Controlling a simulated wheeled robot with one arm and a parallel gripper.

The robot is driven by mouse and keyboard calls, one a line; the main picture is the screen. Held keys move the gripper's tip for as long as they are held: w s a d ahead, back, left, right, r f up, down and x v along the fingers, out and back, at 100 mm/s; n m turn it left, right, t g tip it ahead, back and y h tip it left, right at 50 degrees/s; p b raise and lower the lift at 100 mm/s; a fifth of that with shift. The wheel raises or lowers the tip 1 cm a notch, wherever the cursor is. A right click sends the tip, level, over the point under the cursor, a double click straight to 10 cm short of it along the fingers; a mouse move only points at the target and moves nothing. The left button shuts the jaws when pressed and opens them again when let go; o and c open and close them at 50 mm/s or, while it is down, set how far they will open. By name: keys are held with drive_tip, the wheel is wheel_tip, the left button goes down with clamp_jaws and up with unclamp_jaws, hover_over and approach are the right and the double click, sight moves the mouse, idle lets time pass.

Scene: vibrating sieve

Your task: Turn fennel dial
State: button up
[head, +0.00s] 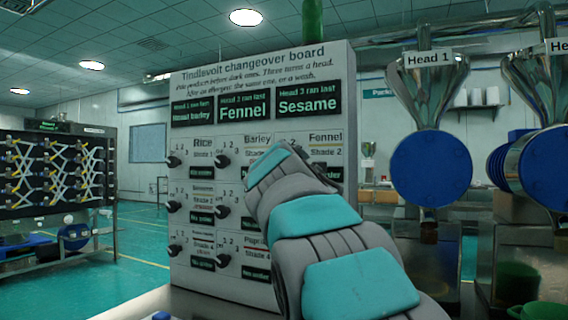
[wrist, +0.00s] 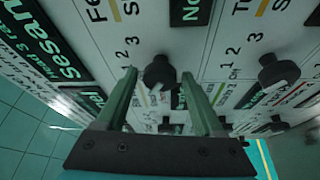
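In the head view the fennel panel (head: 325,138), labelled Shade 2, is at the board's top right. My arm covers its dial and my gripper there. In the wrist view a black fennel dial (wrist: 160,72) sits beside numbers 1, 2, 3 and a label starting "Fe". My gripper (wrist: 159,74) is open, its two green fingers on either side of this dial in the picture. Gaps show on both sides, and I see no clear contact. How deep the fingers reach around the dial, I cannot tell. The dial's exact setting is not readable.
The white changeover board (head: 262,65) holds several other dials, such as the Rice dial (head: 174,161) and the Barley dial (head: 223,160). In the wrist view a neighbouring dial (wrist: 278,72) is right of the fingers. Blue-faced Head 1 (head: 431,170) stands right of the board.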

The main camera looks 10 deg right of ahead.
drive_tip(key=shift+o, duration=0.7)
drive_tip(key=shift+s, duration=0.1)
drive_tip(key=b+v, duration=0.1)
drive_tip(key=v, duration=0.6)
drive_tip(key=shift+s, duration=0.3)
